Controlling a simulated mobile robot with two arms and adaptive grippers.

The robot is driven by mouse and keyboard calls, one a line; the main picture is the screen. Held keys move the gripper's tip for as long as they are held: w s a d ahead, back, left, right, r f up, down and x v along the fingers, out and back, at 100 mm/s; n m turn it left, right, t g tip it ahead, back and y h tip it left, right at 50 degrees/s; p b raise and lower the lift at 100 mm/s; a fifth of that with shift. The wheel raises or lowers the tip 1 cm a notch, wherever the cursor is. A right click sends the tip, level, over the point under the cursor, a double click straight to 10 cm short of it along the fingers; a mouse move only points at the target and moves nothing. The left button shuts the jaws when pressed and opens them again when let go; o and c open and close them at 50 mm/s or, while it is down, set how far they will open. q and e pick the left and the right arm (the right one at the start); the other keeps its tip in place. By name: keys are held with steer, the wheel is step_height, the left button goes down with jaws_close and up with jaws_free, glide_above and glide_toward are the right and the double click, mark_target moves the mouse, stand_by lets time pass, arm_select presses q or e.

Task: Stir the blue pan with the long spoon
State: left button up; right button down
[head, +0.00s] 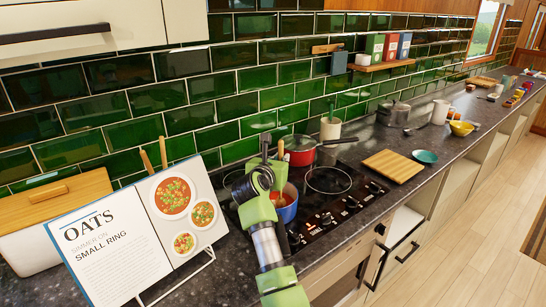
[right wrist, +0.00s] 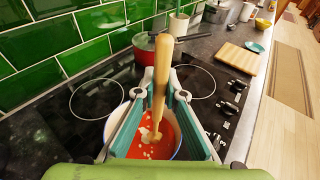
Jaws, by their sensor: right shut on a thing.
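The blue pan (head: 289,213) stands on the black hob, mostly hidden behind my right arm in the head view. It holds red soup with pale bits, which shows in the right wrist view (right wrist: 170,148). My right gripper (right wrist: 163,95) is shut on the long spoon (right wrist: 162,62), a pale wooden one. The spoon stands nearly upright, its lower end in the soup inside the pan. In the head view my right gripper (head: 270,168) is above the pan. My left gripper is not in view.
A red pan (head: 300,150) with a dark handle stands behind on the hob (head: 330,205). A recipe stand (head: 135,225) reading "OATS, simmer on small ring" is at the left. A wooden board (head: 393,166) and teal bowl (head: 425,157) lie to the right.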

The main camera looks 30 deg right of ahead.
steer(key=w+b, duration=0.2)
steer(key=shift+w+a, duration=0.3)
steer(key=shift+a, duration=0.05)
stand_by(0.8)
stand_by(0.3)
